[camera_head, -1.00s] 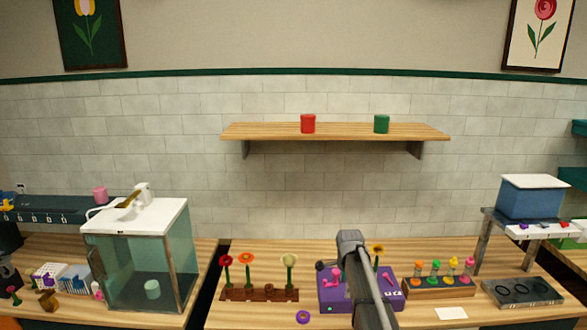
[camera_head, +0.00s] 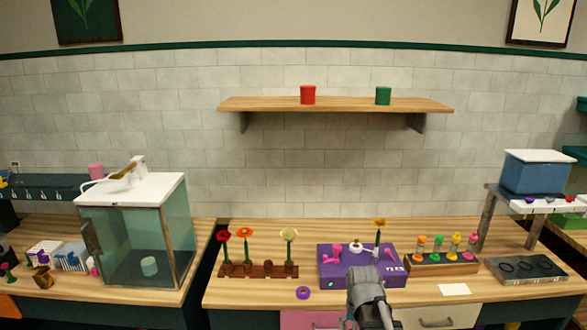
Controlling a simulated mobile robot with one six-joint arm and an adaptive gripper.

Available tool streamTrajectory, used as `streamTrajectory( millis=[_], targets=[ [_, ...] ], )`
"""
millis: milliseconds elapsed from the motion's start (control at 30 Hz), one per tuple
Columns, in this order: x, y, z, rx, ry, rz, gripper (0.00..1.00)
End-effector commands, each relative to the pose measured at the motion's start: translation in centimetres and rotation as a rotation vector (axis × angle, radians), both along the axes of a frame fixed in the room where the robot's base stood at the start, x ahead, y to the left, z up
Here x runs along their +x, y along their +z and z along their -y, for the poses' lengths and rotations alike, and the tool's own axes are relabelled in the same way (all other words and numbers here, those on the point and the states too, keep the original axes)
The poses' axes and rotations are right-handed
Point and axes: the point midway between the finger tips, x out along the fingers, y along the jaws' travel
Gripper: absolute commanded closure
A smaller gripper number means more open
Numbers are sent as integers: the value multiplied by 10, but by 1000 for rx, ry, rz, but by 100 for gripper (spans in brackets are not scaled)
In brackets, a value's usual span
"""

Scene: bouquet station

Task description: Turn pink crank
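A purple box (camera_head: 335,278) stands on the wooden counter, right of centre. A pink crank-like part (camera_head: 337,252) is at its left, and a second pink part (camera_head: 388,253) is at its right. I cannot tell which one is the pink crank. A white round piece (camera_head: 356,247) sits between them, and a yellow flower (camera_head: 379,223) rises behind. My grey arm is at the bottom, in front of the box, and covers part of its front. The fingers of my gripper do not show, so I see no contact with either pink part.
A flower rack (camera_head: 258,271) stands left of the box, with a purple ring (camera_head: 303,293) in front. A rack of colored bottles (camera_head: 443,263) is close on the right. A white card (camera_head: 454,290) lies in front of it. A glass-sided tank (camera_head: 140,250) is farther left.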

Motion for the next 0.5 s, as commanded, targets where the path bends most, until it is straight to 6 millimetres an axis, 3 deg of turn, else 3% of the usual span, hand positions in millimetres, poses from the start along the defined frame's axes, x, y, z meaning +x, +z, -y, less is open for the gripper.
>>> streamTrajectory(
  millis=[33,200,500],
  targets=[
    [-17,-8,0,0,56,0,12],
    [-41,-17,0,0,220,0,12],
    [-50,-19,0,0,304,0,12]
  ],
)
